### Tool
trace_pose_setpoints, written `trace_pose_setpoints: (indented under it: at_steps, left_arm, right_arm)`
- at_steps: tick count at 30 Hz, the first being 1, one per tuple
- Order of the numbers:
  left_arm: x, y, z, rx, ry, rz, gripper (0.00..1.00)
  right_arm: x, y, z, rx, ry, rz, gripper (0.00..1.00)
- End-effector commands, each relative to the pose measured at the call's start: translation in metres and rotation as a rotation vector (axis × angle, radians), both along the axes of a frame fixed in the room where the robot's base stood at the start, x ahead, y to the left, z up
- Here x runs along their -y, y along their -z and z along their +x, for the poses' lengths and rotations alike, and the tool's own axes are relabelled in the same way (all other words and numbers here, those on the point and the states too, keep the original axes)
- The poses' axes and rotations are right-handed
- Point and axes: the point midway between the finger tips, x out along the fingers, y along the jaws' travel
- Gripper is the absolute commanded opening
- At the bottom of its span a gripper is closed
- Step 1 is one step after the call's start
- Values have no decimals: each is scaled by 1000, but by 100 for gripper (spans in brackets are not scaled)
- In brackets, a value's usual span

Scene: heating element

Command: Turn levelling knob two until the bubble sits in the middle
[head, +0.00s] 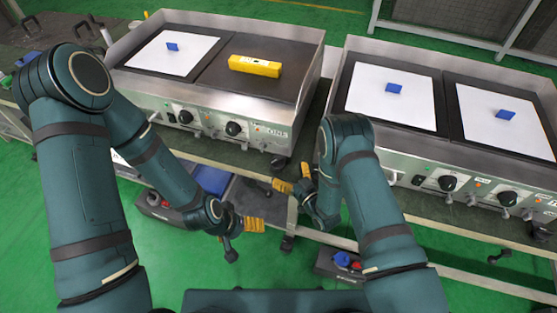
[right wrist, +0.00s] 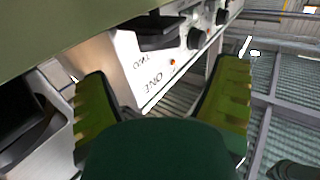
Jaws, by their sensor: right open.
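A yellow spirit level (head: 254,66) lies on the dark right-hand plate of the left griddle; its bubble is too small to read. Below the right end of that griddle's front panel is a black round part (head: 278,162), perhaps a levelling knob. My right gripper (head: 294,179) is open, just below and right of it, and seems empty. The right wrist view shows its spread yellow fingers (right wrist: 165,76) facing the panel (right wrist: 120,60) with the upside-down labels ONE and TWO. A dark part (right wrist: 160,28) shows near TWO. My left gripper (head: 246,224) hangs low; its jaw state is unclear.
Two dark control knobs (head: 234,128) are on the left griddle's front. A second griddle (head: 450,180) stands to the right, with white sheets and blue pieces on top. A box with a blue knob (head: 342,259) sits low between the arms. Green floor lies in front.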

Motion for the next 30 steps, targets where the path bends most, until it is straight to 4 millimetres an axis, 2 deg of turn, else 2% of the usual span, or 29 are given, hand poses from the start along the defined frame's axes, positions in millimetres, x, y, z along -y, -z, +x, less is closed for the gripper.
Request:
trace_pose_setpoints:
  at_steps: [3, 10, 22, 23, 24, 28, 30]
  left_arm:
    - [0, 5, 1, 2, 0, 0, 87]
    - [0, 11, 2, 6, -1, 1, 87]
    - [0, 12, 3, 7, -1, 1, 87]
    - [0, 12, 3, 7, -1, 1, 87]
    - [0, 12, 3, 7, -1, 1, 87]
    - [0, 12, 3, 7, -1, 1, 87]
    - [0, 12, 3, 7, -2, 1, 87]
  right_arm:
    - [-12, 1, 16, 4, -1, 0, 87]
    - [-28, 1, 40, 1, -1, 0, 87]
    - [-32, 0, 47, -1, 1, -1, 87]
    - [-32, 0, 47, -1, 1, -1, 79]
    - [-32, 0, 47, -1, 1, -1, 65]
    - [-32, 0, 47, -1, 1, -1, 20]
    - [-32, 0, 47, -1, 1, -1, 18]
